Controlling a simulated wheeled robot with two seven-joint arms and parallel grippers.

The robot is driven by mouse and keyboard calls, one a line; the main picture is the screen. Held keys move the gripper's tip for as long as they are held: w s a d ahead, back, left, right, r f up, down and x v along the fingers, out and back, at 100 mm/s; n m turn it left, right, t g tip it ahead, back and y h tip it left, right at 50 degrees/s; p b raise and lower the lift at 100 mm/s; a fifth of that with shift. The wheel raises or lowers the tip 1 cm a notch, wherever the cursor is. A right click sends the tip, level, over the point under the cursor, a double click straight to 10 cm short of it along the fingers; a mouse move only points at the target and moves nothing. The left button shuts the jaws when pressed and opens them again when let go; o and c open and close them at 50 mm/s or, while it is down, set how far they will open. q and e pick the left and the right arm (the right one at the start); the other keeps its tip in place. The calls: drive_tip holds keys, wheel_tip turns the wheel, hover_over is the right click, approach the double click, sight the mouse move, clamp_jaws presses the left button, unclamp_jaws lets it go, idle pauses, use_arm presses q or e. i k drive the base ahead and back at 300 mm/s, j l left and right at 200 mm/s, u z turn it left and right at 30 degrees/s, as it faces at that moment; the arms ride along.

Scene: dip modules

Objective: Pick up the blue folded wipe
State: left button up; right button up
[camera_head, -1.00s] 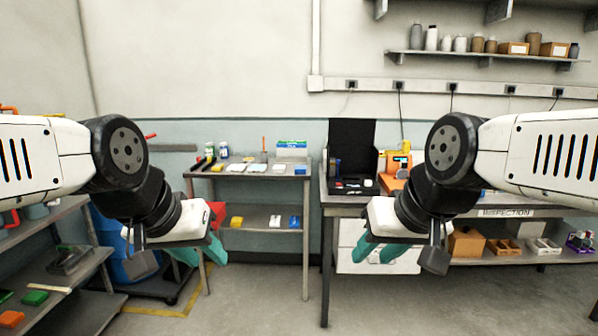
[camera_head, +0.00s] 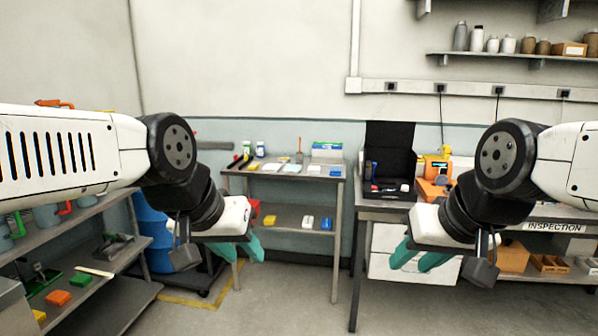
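On the top of the small steel table (camera_head: 232,171), flat pieces lie in a row. My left gripper (camera_head: 243,251) has teal fingers, parted and empty, in front of the table's left leg. My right gripper (camera_head: 418,259) is also parted and empty, in front of the white drawers. Both are well short of the table top and touch nothing.
The table's lower shelf (camera_head: 290,213) holds yellow, white and blue blocks. A workbench (camera_head: 375,207) with an open black case (camera_head: 389,148) stands at right. A rack (camera_head: 95,225) with mugs and coloured blocks stands at left. The floor (camera_head: 290,300) ahead is clear.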

sight(334, 171)
drive_tip(key=i, duration=0.95)
drive_tip(key=i+z, duration=0.1)
drive_tip(key=i, duration=0.85)
drive_tip(key=i+j, duration=0.15)
drive_tip(key=i, duration=0.85)
drive_tip(key=l+z, duration=0.05)
